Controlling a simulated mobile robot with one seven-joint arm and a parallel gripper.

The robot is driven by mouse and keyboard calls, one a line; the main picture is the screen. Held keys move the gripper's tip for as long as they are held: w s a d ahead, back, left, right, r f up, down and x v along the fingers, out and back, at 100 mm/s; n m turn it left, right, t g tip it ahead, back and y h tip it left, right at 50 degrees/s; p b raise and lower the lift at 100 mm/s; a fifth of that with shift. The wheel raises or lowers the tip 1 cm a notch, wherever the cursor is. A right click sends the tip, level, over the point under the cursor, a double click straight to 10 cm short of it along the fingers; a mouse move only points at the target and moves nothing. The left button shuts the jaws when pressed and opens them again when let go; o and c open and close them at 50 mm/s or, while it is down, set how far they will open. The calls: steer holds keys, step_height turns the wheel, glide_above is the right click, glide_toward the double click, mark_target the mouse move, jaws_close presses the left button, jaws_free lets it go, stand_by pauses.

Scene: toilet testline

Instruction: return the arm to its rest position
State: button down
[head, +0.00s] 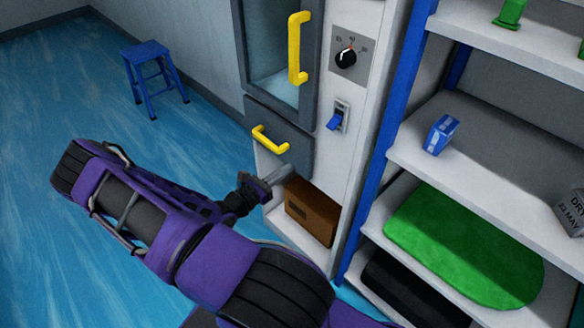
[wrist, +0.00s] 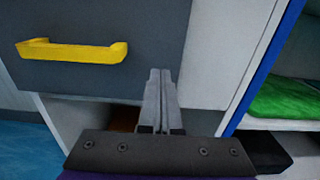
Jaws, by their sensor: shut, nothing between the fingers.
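My purple and black arm (head: 165,220) stretches across the lower left of the head view. My gripper (head: 284,174) is in front of the cabinet, just below and right of the drawer's yellow handle (head: 268,140). In the wrist view my gripper (wrist: 160,75) has its two grey fingers together with nothing between them. The fingertips overlap the grey drawer front (wrist: 125,75) in the picture, right of the yellow handle (wrist: 72,51). I cannot tell whether they touch the drawer. The drawer looks closed.
A brown box (head: 312,210) sits in the open space under the drawer. A shelf (head: 480,145) with a blue box (head: 440,134) and a green mat (head: 460,245) stands at the right. A blue stool (head: 146,52) stands at the back left, with open blue floor (head: 60,75) around it.

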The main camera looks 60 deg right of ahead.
steer(key=v, duration=1)
steer(key=shift+a, duration=0.1)
